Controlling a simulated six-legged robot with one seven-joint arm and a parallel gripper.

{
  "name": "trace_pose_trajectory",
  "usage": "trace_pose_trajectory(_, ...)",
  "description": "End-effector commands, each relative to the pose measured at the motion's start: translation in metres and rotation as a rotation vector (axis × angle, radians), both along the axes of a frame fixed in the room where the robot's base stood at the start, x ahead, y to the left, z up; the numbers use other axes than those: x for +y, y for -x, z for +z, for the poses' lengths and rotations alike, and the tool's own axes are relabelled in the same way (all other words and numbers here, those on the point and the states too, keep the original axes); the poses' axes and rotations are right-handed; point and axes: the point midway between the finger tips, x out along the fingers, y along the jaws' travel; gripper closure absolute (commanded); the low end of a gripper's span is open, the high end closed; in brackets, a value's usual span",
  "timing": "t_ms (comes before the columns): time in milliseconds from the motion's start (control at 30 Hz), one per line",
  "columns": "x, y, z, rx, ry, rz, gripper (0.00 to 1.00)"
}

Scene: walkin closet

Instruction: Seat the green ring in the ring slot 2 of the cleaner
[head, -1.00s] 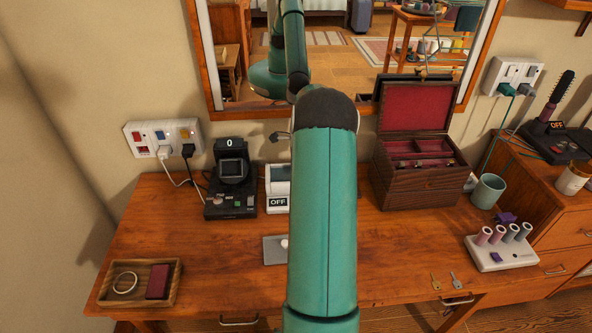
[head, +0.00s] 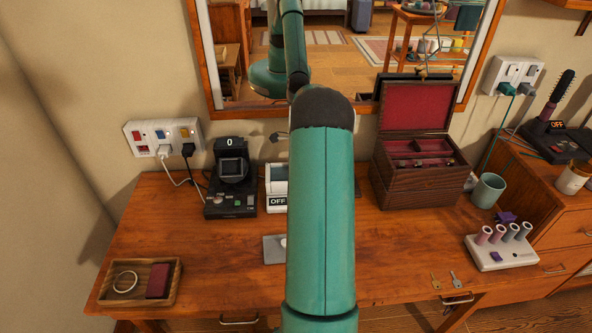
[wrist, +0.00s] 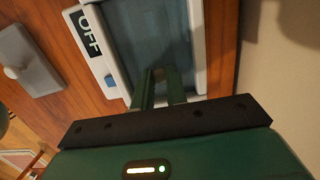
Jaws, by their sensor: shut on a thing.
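The cleaner is a white box (head: 277,187) with an OFF display, at the back of the desk, partly hidden behind my arm in the head view. The wrist view shows its white rim (wrist: 117,72), OFF label, blue button and grey-blue inside. My gripper (wrist: 160,72) has its fingers over the near part of this inside, close to the rim. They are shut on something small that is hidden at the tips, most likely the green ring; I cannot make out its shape. The ring slots cannot be told apart here.
A grey plate with a white knob (wrist: 14,72) lies beside the cleaner. A black device (head: 231,185) showing 0 stands left of it. An open jewellery box (head: 412,190) stands to the right. A wooden tray (head: 118,300) is at front left. The wall and mirror are close behind.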

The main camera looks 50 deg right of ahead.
Motion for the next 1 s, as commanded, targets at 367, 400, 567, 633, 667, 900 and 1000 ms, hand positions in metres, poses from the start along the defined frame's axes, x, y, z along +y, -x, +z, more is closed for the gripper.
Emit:
trace_pose_trajectory(367, 0.000, 0.000, -0.004, 0.000, 0.000, 0.000, 1.00)
trace_pose_trajectory(400, 0.000, 0.000, -0.004, -0.001, -0.001, 0.000, 0.80)
trace_pose_trajectory(567, 0.000, 0.000, -0.004, 0.000, 0.000, 0.000, 0.60)
trace_pose_trajectory(633, 0.000, 0.000, -0.004, 0.000, 0.000, 0.000, 0.60)
trace_pose_trajectory(667, 0.000, 0.000, -0.004, 0.000, 0.000, 0.000, 0.60)
trace_pose_trajectory(900, -0.001, 0.000, 0.003, -0.001, 0.001, 0.000, 0.60)
trace_pose_trajectory(1000, -0.002, 0.001, 0.017, -0.001, 0.003, 0.000, 0.60)
